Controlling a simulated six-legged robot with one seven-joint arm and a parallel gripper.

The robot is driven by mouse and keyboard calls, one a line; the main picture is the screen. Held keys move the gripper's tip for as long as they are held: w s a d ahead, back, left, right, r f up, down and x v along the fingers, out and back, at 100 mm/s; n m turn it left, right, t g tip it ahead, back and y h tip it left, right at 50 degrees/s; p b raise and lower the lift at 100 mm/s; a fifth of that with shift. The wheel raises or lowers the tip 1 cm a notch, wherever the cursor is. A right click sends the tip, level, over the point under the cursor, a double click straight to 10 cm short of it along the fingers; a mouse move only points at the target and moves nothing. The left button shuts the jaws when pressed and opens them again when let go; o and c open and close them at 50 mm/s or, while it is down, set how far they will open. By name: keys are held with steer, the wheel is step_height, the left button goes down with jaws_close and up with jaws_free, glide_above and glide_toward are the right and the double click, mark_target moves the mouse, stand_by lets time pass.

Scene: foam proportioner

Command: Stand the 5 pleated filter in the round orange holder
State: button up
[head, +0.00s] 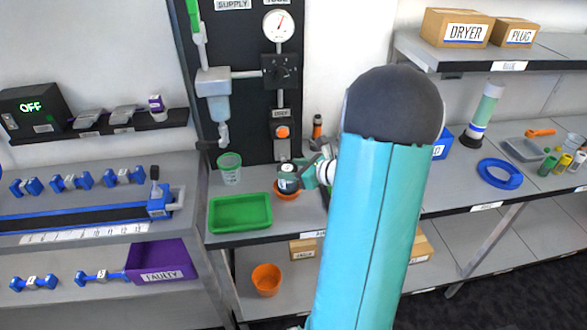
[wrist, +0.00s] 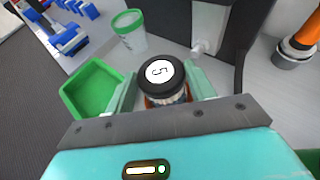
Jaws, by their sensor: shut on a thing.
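The 5 pleated filter (head: 288,184) is upright, with a black cap and a white label reading 5. In the wrist view, its cap (wrist: 158,74) faces the camera between the two fingers. My gripper (wrist: 162,92) is shut on the filter, one finger on each side. The round orange holder (head: 279,190) is directly under and around the filter's lower end on the bench. Only a little of its orange rim shows in the wrist view (wrist: 152,103). I cannot tell whether the filter's bottom touches the holder's floor.
A green tray (head: 240,213) and a clear green-rimmed cup (head: 229,168) stand left of the holder. The black panel with its gauge (head: 280,25) rises behind. An orange-topped cylinder (head: 317,128) stands at back right. An orange cup (head: 266,279) is on the lower shelf.

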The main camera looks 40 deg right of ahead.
steer(key=shift+f, duration=0.25)
steer(key=o, duration=1.3)
